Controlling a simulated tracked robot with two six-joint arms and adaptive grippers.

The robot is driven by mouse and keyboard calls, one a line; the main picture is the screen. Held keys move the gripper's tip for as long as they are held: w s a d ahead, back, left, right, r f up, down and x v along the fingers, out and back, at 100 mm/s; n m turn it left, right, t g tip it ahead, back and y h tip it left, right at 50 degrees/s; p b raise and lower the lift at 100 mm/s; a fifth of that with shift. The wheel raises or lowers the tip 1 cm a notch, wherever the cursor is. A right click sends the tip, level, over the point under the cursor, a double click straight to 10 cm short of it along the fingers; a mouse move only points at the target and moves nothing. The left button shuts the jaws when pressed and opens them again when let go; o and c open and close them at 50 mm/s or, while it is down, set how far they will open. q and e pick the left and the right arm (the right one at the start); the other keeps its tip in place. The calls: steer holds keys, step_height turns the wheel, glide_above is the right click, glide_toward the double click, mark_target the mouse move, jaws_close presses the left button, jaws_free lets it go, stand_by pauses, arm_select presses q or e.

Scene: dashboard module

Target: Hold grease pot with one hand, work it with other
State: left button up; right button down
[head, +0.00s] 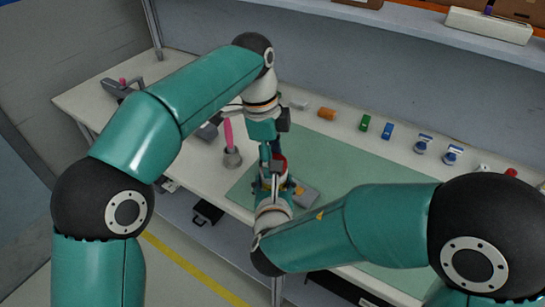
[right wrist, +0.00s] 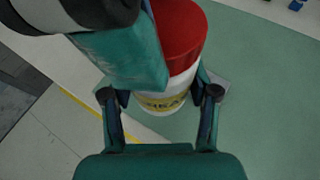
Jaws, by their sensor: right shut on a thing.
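The grease pot has a white body with a yellow label (right wrist: 164,103) and a red lid (right wrist: 182,32) that sits on top. In the head view only a bit of the red lid (head: 281,161) shows between my arms. My right gripper (right wrist: 162,94) is shut on the pot's body, one finger on each side. My left gripper (head: 266,143) points down at the lid from above. In the right wrist view a teal part of it covers the left of the lid and body. Its fingertips are hidden, so I cannot tell whether they touch the lid.
A green mat (head: 352,180) covers much of the white table (head: 185,75). A grey cup (head: 232,158) with a pink-handled tool (head: 228,133) stands left of the grippers. An orange cylinder (head: 327,113), a green block (head: 364,123) and a blue block (head: 387,131) line the back.

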arm_select(q)
steer(key=m, duration=0.5)
steer(key=shift+w+m+g+y, duration=0.2)
steer(key=shift+m+g+y, duration=0.1)
steer(key=shift+m, duration=0.1)
steer(key=o, duration=0.8)
steer(key=shift+c, duration=0.2)
steer(key=shift+r, duration=0.15)
steer(key=shift+s+r, duration=0.1)
steer(key=shift+r, duration=2)
steer(key=shift+c, duration=0.5)
